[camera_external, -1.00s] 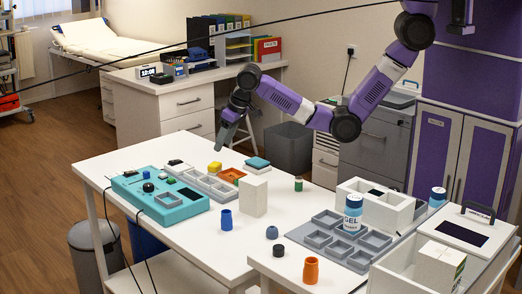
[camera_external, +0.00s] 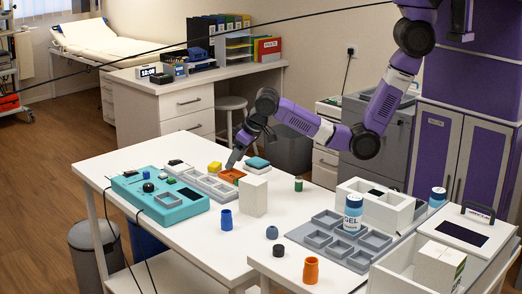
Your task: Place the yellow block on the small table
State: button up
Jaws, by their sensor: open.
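My gripper (camera_external: 230,167) is low over the table, just to the right of the yellow block and by the orange tray (camera_external: 233,175). It looks apart from the block. It is open and seems empty, though its fingertips are small and dark here. Which surface is the small table is not clear from this view.
A teal control box (camera_external: 160,197) stands at the left. A second white table at the right holds a grey tray (camera_external: 320,243), bottles and boxes.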

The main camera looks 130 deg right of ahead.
aim_at(215, 164)
jog(key=shift+d+f+t+h, duration=0.2)
jog(key=shift+f+t+h, duration=0.15)
jog(key=shift+h, duration=0.45)
jog(key=shift+w+d+r+t+h, duration=0.2)
jog(key=shift+w+d+r+h, duration=0.15)
jog(key=shift+d+r, duration=0.2)
jog(key=shift+w+d+r+t+h, duration=0.2)
jog(key=shift+d+r+h, duration=0.2)
jog(key=shift+r, duration=0.25)
jog(key=shift+w+d, duration=0.2)
jog(key=shift+d, duration=0.05)
jog(key=shift+x, duration=3.65)
jog(key=shift+a+f, duration=0.15)
jog(key=shift+a, duration=0.05)
grip_shut()
notch_tip(215, 164, up, 20)
